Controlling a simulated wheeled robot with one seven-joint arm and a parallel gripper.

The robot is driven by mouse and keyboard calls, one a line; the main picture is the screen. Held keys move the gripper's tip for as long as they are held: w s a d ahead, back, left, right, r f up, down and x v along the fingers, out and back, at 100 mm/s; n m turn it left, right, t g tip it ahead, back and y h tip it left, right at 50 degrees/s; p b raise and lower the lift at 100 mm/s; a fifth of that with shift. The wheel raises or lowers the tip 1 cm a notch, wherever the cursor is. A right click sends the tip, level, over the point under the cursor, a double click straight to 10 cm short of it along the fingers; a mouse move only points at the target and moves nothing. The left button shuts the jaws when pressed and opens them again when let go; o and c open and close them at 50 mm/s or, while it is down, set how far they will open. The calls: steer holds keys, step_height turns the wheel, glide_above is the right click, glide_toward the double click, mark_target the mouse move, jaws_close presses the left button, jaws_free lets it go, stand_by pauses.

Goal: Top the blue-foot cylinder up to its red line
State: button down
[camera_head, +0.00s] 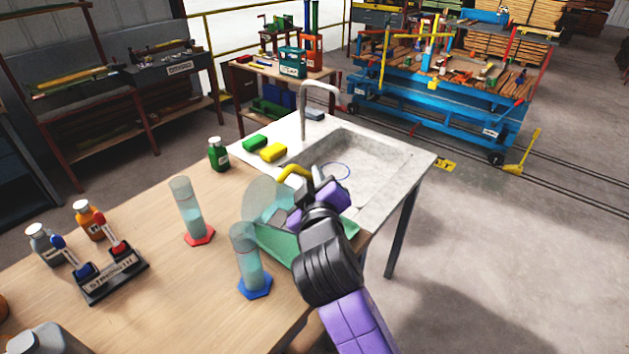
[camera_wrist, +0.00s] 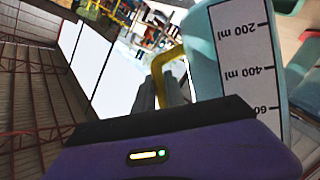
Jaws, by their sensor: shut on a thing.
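The blue-foot cylinder (camera_head: 247,262) stands upright on the wooden table, with pale liquid inside; I cannot make out its red line. My gripper (camera_head: 309,192) is shut on the yellow handle of a clear jug (camera_head: 263,197), to the right of and beyond the cylinder. The jug seems tilted, but its exact angle and contents are unclear. In the wrist view, the jug (camera_wrist: 240,50) shows its ml scale upside down, beside the yellow handle (camera_wrist: 172,65). The red-foot cylinder (camera_head: 188,210) stands behind and left of the blue-foot one, also holding liquid.
A green tub (camera_head: 275,243) sits below the jug at the table edge. The sink (camera_head: 365,160) is beyond, with green (camera_head: 255,143) and yellow (camera_head: 273,152) sponges. A green bottle (camera_head: 218,154) stands behind.

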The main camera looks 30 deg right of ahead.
steer(key=shift+a+r+n+t+h+p, duration=0.15)
steer(key=shift+a+r+n, duration=0.1)
steer(key=shift+r+n, duration=0.3)
steer(key=shift+a+r+n+t+h+p, duration=0.1)
steer(key=shift+a+r+n+t+h, duration=0.15)
steer(key=shift+r, duration=0.35)
steer(key=shift+a+r+n+t+h+p, duration=0.1)
steer(key=shift+a+r+n, duration=0.2)
steer(key=shift+r+n, duration=0.25)
steer(key=shift+w+a+r+n, duration=0.1)
steer(key=shift+a+r+n, duration=0.35)
steer(key=shift+r, duration=0.2)
steer(key=shift+a+r+n+t, duration=0.4)
steer(key=shift+a+r+n, duration=0.2)
steer(key=shift+r+n, duration=0.1)
stand_by(1.8)
